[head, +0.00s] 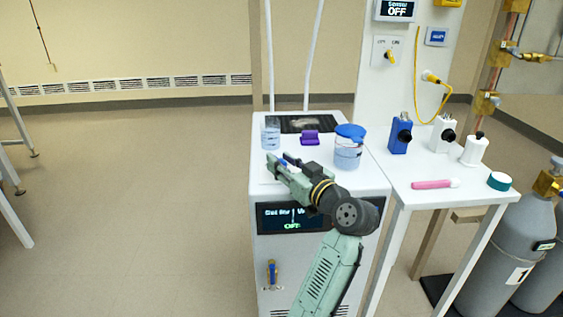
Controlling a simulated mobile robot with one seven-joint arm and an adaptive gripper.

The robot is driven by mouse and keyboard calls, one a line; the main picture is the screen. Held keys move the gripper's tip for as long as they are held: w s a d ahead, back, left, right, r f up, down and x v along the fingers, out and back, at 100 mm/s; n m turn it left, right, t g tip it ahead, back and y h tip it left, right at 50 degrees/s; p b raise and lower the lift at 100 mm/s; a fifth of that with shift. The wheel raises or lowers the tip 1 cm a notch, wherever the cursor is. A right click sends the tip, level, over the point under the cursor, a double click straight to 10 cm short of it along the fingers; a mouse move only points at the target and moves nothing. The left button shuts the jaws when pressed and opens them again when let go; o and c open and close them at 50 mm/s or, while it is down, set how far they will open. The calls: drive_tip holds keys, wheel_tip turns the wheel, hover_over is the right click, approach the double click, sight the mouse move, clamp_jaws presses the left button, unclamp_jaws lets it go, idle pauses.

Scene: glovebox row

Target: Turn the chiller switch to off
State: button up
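A white cabinet (320,268) stands at the centre; I cannot read a label naming it the chiller. Its dark front display (280,217) shows small green text, partly hidden by my arm; the lower line looks like "OFF". Below it, at the lower left of the front, is an upright blue and yellow switch handle (272,270). My gripper (275,163) is over the cabinet's top, near its left side, well above and apart from that handle. It is too small to tell whether its fingers are open or shut. A second switch, with a yellow handle (390,57), is on the white wall panel.
On the cabinet top are a clear jar (270,134), a purple block (310,137) and a blue-lidded container (348,150). A panel screen (396,10) reads "OFF".

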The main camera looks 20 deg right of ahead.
drive_tip(key=v, duration=1.1)
drive_tip(key=shift+s, duration=0.25)
